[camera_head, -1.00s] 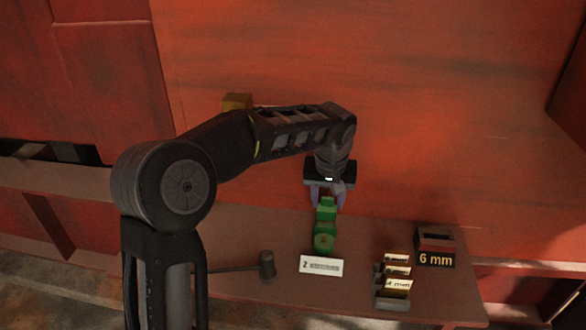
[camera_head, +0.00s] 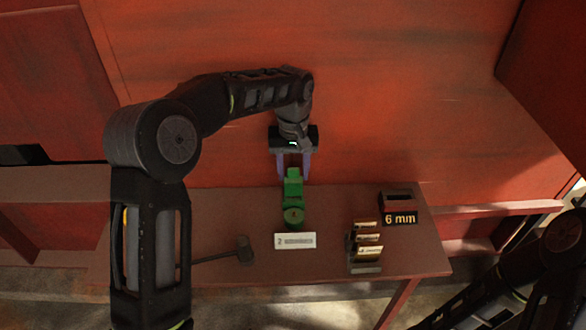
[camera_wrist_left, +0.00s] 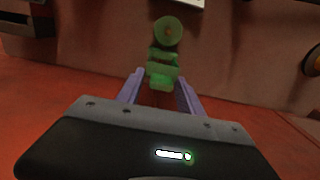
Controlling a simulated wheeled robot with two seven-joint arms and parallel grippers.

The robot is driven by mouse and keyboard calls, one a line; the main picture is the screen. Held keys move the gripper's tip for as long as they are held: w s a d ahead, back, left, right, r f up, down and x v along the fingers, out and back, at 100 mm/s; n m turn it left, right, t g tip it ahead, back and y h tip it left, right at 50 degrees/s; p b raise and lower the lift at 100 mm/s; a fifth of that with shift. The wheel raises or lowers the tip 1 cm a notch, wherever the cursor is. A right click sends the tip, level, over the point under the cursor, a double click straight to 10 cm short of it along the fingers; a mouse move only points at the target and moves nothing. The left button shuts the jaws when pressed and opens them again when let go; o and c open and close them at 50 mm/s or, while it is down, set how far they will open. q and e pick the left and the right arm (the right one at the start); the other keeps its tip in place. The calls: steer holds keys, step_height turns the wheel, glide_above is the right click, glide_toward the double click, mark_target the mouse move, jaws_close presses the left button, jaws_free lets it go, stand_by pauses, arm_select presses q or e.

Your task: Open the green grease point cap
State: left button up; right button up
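The green grease point (camera_head: 293,204) stands on the brown bench at the foot of the red wall. It has a round front part and a raised block, the cap, at its back. My left gripper (camera_head: 293,174) is above and behind it, pointing down, with its two purple fingers apart near the raised block. In the left wrist view the green grease point (camera_wrist_left: 164,52) lies ahead of the open fingers (camera_wrist_left: 159,88), its near end at the gap between them. I cannot tell whether a finger touches it. My right gripper is not in view; only part of my right arm shows at lower right.
A white label marked 2 (camera_head: 295,240) lies in front of the green part. A hammer (camera_head: 243,250) lies to its left. A rack of labelled pieces (camera_head: 365,250) and a box marked 6 mm (camera_head: 398,206) stand to its right. The red wall is close behind.

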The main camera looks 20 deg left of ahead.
arm_select(q)
steer(key=shift+o, duration=0.4)
steer(key=shift+r+b, duration=0.35)
steer(key=shift+r, duration=3.55)
